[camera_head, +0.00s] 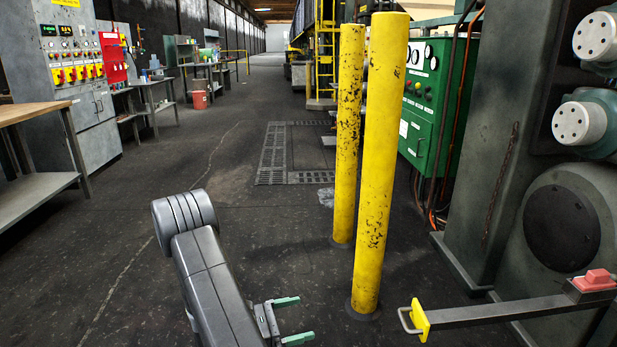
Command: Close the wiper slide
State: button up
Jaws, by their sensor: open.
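What looks like the wiper slide (500,311) is a dark grey bar at the lower right, sticking out to the left from the machine. Its left end has a yellow plate (420,320) with a metal loop handle (405,321) on it. A red block (595,280) sits at its right end, by the machine. My gripper (292,320) is at the bottom centre, with two green-tipped fingers pointing right. The fingers are apart with nothing between them. It is left of the handle and does not touch it.
Two worn yellow posts (378,180) (347,140) stand on the floor between my arm and the machine (470,150). A green control cabinet (433,100) is behind them. A workbench (40,185) and a grey control cabinet (85,140) are on the left. The middle aisle floor is clear.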

aim_at(573, 299)
jog(key=u, duration=0.5)
jog(key=i+l+u, duration=0.1)
jog(key=u, duration=0.4)
jog(key=l+u, duration=0.2)
jog(key=u, duration=0.3)
jog(key=l+u, duration=0.1)
jog(key=u, duration=0.4)
jog(key=i+l+u, duration=0.1)
jog(key=l+u, duration=0.15)
jog(key=u, duration=0.15)
